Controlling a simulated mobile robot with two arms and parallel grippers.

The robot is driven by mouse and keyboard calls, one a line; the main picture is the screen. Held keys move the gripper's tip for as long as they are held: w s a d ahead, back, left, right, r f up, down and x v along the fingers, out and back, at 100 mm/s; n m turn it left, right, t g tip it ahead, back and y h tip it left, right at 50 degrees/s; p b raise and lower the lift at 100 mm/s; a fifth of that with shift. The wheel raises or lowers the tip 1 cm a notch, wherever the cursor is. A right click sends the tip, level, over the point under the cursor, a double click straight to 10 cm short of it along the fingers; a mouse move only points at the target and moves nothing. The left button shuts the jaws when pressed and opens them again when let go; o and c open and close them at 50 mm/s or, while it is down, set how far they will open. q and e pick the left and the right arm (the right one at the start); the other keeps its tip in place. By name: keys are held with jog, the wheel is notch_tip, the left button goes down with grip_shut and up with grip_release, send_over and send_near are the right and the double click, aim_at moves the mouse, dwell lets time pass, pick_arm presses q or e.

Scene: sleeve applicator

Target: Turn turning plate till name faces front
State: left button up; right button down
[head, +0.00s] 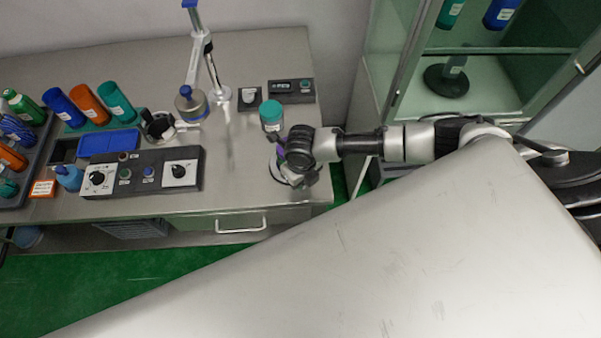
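A pale round plate (279,173) sits near the right end of the steel bench; I take it to be the turning plate. Most of it is hidden by my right gripper (289,166), which is over it. I cannot tell whether the gripper touches it or whether its fingers are open or shut. A small purple part shows beside the gripper. No name is readable on or near the plate. A jar with a teal lid (271,115) stands just behind the gripper. My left gripper is not in view.
A control box with knobs (142,172) lies along the bench front. Coloured bottles (90,104) stand at the left. A lamp-like stand (217,91) and small panel (291,90) are behind. A glass cabinet (480,60) stands right. The bench middle is clear.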

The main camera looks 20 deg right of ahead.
dwell(0.4)
jog(key=c, duration=0.9)
grip_release()
jog(key=shift+r, duration=0.1)
notch_tip(320, 180, up, 11)
jog(key=shift+f+b, duration=0.15)
jog(key=shift+b, duration=0.65)
